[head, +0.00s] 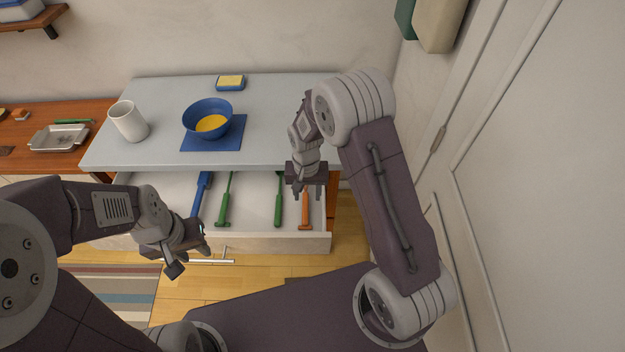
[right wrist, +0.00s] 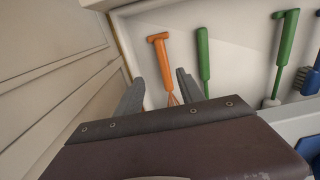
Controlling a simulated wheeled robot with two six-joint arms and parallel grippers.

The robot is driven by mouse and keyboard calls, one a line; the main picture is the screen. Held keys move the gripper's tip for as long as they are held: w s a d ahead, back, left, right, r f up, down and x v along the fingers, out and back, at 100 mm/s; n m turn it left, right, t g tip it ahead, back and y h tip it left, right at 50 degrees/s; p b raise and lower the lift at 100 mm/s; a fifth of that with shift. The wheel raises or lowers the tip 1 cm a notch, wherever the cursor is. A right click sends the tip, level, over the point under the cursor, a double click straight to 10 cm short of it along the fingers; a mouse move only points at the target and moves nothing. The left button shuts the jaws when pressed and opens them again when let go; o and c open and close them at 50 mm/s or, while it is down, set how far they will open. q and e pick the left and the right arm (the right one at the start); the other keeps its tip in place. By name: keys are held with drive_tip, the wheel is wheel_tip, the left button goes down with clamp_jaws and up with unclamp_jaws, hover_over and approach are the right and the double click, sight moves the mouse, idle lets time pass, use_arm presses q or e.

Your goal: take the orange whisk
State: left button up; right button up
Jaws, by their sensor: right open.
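The orange whisk (head: 305,212) lies in the open drawer, at its right end. It also shows in the right wrist view (right wrist: 161,60), its wires partly hidden behind my gripper. My right gripper (head: 308,191) is open and empty above the drawer, over the far part of the whisk. In the right wrist view its two fingers (right wrist: 158,82) stand apart, with the whisk showing between them. My left gripper (head: 190,260) is in front of the drawer's left side, by the drawer handle, with its fingers apart and nothing between them.
Two green-handled utensils (head: 279,200) (head: 225,200) and a blue one (head: 202,192) lie left of the whisk in the drawer (head: 255,230). Above, the counter (head: 270,125) holds a white cup (head: 128,121), a blue bowl (head: 207,116) and a sponge (head: 230,83). A wall stands close on the right.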

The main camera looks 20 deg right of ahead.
drive_tip(key=a, duration=0.1)
hover_over(305, 211)
wheel_tip(305, 211, down, 4)
drive_tip(key=shift+d+r, duration=0.1)
drive_tip(key=shift+d, duration=0.05)
drive_tip(key=shift+f, duration=0.35)
wheel_tip(305, 211, down, 4)
drive_tip(key=shift+p, duration=0.4)
drive_tip(key=shift+f, duration=0.25)
use_arm(q)
drive_tip(key=shift+a+r, duration=0.45)
drive_tip(key=shift+a, duration=0.1)
drive_tip(key=shift+f, duration=0.2)
use_arm(e)
drive_tip(key=shift+f, duration=0.2)
